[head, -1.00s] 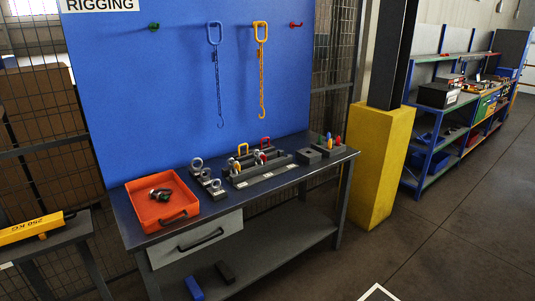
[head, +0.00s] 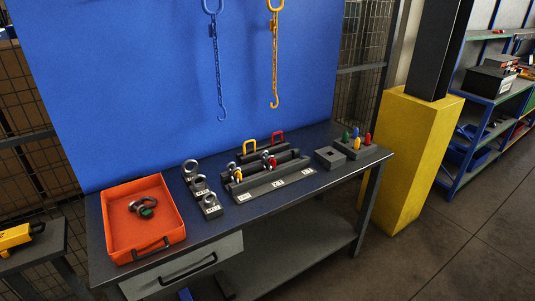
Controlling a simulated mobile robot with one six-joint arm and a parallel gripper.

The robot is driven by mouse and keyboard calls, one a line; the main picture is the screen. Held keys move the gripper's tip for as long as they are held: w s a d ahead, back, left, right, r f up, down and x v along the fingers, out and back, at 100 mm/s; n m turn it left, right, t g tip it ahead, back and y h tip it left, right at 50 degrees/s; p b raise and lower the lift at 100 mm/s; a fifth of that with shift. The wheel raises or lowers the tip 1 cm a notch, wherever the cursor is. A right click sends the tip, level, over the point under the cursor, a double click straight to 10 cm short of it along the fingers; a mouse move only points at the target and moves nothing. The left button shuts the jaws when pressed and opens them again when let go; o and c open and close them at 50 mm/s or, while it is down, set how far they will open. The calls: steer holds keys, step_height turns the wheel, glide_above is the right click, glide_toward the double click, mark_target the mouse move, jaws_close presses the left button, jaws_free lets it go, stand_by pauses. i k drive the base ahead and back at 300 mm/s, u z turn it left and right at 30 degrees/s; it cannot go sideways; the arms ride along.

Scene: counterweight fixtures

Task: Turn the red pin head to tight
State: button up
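A small red pin head (head: 272,162) shows on a silver shackle in the dark grey rack (head: 276,182) at the middle of the workbench (head: 300,205). A yellow pin head (head: 238,175) shows on a shackle to its left in the same rack. Whether the red pin is loose or tight is too small to tell. A red handle (head: 278,137) and a yellow handle (head: 250,146) stand behind the rack. My gripper is not in view.
An orange tray (head: 117,191) with a green-pinned shackle (head: 147,210) is on the left. Several eye bolts stand on blocks left of the rack. A block with coloured pegs (head: 366,150) is on the right. A yellow column base (head: 405,160) stands beside the bench. The right floor is clear.

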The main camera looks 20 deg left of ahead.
mark_target(272, 162)
steer(key=u, duration=0.2)
steer(key=i, duration=0.9)
steer(key=u, duration=0.65)
steer(key=i, duration=0.55)
steer(key=u, duration=0.25)
